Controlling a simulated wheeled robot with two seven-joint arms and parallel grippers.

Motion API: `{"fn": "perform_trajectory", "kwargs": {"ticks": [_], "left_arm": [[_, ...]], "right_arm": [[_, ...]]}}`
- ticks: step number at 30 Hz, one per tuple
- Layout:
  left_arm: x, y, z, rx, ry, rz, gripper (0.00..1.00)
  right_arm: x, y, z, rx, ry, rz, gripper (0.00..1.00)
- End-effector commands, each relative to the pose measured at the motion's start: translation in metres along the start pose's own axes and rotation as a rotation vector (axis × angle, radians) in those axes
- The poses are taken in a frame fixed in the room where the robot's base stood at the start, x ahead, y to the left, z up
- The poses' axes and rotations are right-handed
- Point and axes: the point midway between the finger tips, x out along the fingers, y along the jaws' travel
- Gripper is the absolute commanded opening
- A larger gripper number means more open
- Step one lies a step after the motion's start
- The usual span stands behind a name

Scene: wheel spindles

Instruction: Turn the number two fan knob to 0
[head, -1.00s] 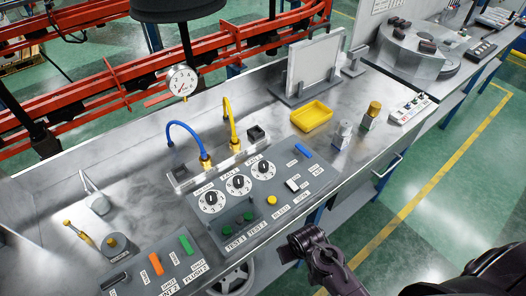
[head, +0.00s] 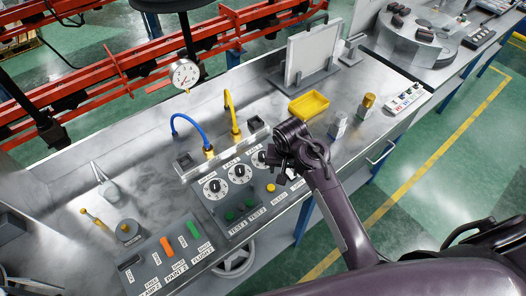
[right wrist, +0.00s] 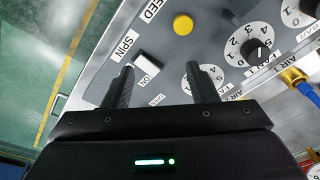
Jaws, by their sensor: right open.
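The grey control panel (head: 222,209) has three dark knobs on white numbered dials: a left one (head: 214,186), a middle one (head: 239,171) and a far right one (head: 262,157). Their labels are too small to read surely in the head view. My right gripper (head: 279,172) is open and empty, above the panel beside the far right dial. In the right wrist view its fingers (right wrist: 160,86) straddle the space next to that dial (right wrist: 193,72), which one finger partly hides. The middle knob (right wrist: 259,48) shows clear to the right. My left gripper is not in view.
A yellow button (right wrist: 183,24) and a white switch (right wrist: 145,64) lie close to the fingers. Behind the panel stand blue (head: 189,122) and yellow (head: 231,108) hoses. A yellow tray (head: 309,105) and small metal parts stand to the right.

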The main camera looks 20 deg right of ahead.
Motion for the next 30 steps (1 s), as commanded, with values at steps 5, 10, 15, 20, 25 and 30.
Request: {"fn": "perform_trajectory", "kwargs": {"ticks": [5, 10, 15, 20, 25, 30], "left_arm": [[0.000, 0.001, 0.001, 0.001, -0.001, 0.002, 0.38], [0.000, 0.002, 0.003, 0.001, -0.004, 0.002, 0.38], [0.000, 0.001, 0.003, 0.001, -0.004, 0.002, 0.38], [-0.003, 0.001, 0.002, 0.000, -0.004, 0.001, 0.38], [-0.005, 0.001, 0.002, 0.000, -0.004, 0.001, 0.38], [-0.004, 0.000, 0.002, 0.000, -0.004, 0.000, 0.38]], "right_arm": [[0.006, -0.029, -0.045, 0.167, -0.050, 0.013, 0.52], [0.001, -0.059, -0.079, 0.328, -0.106, 0.033, 0.52], [-0.004, -0.074, -0.091, 0.405, -0.134, 0.047, 0.52], [0.007, -0.075, -0.091, 0.419, -0.140, 0.053, 0.52], [0.036, -0.073, -0.086, 0.417, -0.139, 0.055, 0.52], [0.059, -0.074, -0.083, 0.417, -0.138, 0.052, 0.52]]}}
